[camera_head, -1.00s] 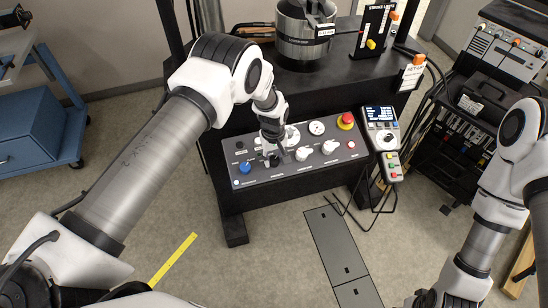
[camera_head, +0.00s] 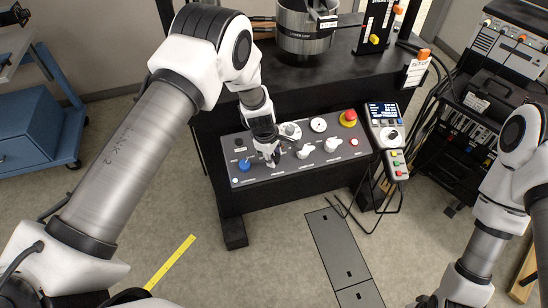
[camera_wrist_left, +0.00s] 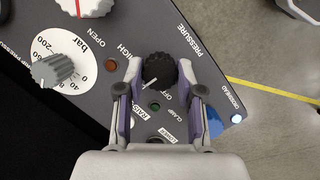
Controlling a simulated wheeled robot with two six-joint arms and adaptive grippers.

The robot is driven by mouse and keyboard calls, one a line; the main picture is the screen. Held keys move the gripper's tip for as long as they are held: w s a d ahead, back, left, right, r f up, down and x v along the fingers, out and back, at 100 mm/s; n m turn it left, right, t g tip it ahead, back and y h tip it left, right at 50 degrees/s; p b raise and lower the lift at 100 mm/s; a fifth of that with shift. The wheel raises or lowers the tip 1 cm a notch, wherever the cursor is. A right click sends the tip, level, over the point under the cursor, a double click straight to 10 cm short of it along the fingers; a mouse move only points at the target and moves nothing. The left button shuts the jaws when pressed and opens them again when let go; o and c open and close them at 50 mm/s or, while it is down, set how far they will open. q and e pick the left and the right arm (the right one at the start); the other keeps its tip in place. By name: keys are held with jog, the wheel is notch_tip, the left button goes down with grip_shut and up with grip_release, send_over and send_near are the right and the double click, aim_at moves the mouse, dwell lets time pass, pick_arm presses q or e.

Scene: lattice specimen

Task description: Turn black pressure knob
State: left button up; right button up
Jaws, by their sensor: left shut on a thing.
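The black pressure knob (camera_wrist_left: 161,70) sits on a grey control panel (camera_head: 318,164), beside the PRESSURE label in the left wrist view. My left gripper (camera_wrist_left: 159,88) has one finger on each side of the knob and is shut on it. In the head view my left gripper (camera_head: 272,157) points down at the left half of the panel and hides most of the knob. A white pointer line shows on the knob's face. My right arm is at the right of the head view, but its gripper is out of the picture.
A blue knob (camera_head: 245,165) is just left of the gripper. A grey knob on a bar dial (camera_wrist_left: 52,70) and a white knob (camera_head: 304,151) are close by. A red emergency button (camera_head: 348,118) and a pendant (camera_head: 386,125) are to the right. Open floor lies in front.

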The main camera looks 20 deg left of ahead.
pick_arm(q)
jog(key=shift+f+n+b, duration=0.25)
jog(key=shift+n+b, duration=0.1)
jog(key=shift+n, duration=0.15)
jog(key=n+t+b, duration=0.1)
jog(key=n+b, duration=0.2)
jog(key=b, duration=0.2)
jog(key=n+t+b, duration=0.1)
jog(key=n+b, duration=0.3)
jog(key=b, duration=0.1)
jog(key=shift+s+f, duration=0.15)
jog(key=shift+s, duration=0.05)
jog(key=shift+s+r+n+t+y+b, duration=0.15)
jog(key=shift+n+y+b, duration=0.1)
jog(key=shift+n+b, duration=0.4)
jog(key=shift+w+r+n+t+y+b, duration=0.15)
jog(key=shift+n+y+b, duration=0.1)
jog(key=shift+n+b, duration=0.4)
jog(key=shift+s, duration=0.1)
jog(key=o, duration=1.2)
jog(key=shift+c, duration=0.2)
jog(key=v, duration=1.2)
